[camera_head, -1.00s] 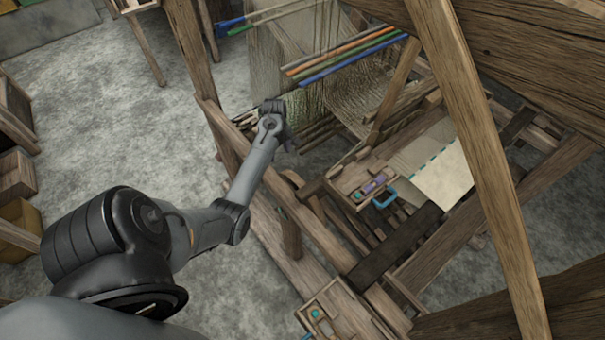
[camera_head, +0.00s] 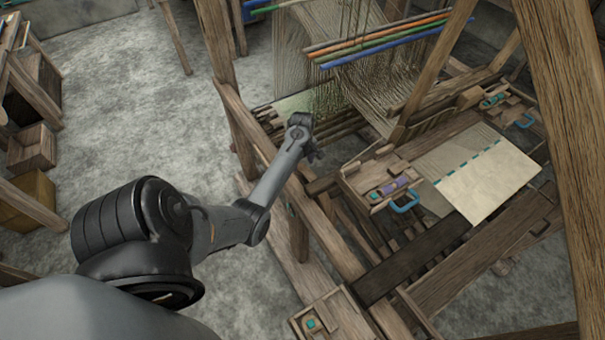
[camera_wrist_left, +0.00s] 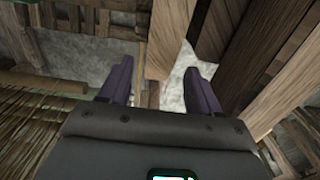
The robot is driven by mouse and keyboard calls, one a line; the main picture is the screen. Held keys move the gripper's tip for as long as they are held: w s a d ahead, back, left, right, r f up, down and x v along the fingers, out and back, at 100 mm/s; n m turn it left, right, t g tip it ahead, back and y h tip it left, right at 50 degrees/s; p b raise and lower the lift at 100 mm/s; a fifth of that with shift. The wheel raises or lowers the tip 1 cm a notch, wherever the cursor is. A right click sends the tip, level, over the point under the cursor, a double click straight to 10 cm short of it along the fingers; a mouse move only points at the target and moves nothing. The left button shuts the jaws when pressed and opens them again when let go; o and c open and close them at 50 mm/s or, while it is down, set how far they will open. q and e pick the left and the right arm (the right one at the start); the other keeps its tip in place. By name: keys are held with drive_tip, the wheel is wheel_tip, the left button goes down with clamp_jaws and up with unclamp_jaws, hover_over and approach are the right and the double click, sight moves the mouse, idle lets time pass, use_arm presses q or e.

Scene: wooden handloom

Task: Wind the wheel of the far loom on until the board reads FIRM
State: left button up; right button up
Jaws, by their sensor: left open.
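A wooden loom (camera_head: 420,275) fills the right of the head view, with pale warp threads (camera_head: 345,55) at the back and a cream cloth (camera_head: 487,180) at the front. I cannot make out a wheel or a board with readable lettering in either view. My left gripper (camera_head: 314,152) is at the end of the grey arm, beside the loom's left side frame and below the coloured rods. In the left wrist view, its two dark fingers (camera_wrist_left: 160,88) stand apart with nothing between them. My right gripper is not in view.
Green, orange and blue rods (camera_head: 385,42) cross the warp. A wooden tray (camera_head: 370,190) holds a purple piece beside a blue handle (camera_head: 405,203). A thick post (camera_head: 575,140) rises at right. Boxes (camera_head: 32,148) stand at left; the grey floor (camera_head: 130,90) between is clear.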

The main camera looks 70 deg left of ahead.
sight(302, 168)
use_arm(q)
wheel_tip(302, 168, down, 7)
drive_tip(key=shift+b, duration=0.6)
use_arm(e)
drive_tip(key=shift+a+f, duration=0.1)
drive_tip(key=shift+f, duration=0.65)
use_arm(q)
drive_tip(key=shift+c, duration=0.4)
